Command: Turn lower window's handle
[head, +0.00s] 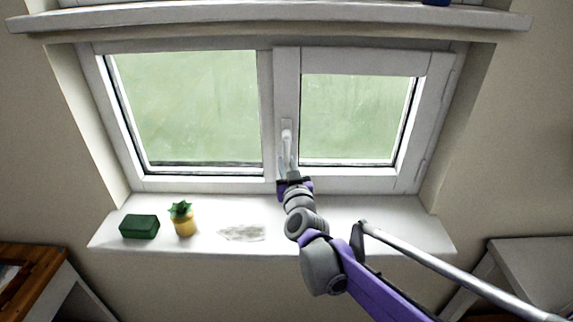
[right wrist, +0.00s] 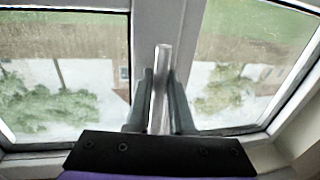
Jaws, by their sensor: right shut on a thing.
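The lower window's handle (head: 287,140) is light grey and sits on the middle frame post between the two panes, pointing downward in the head view. My right gripper (head: 286,168) reaches up to it from below and is shut on its lower part. In the right wrist view the handle (right wrist: 161,85) stands between the two grey fingers of my right gripper (right wrist: 159,98), one on each side. The right window sash (head: 361,63) looks closed. My left gripper is not in view.
The white sill (head: 345,213) below the window holds a green block (head: 139,227), a yellow pineapple figure (head: 184,220) and a flat greyish patch (head: 241,233). An upper ledge (head: 270,20) runs above. A grey metal pole (head: 455,267) crosses the lower right.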

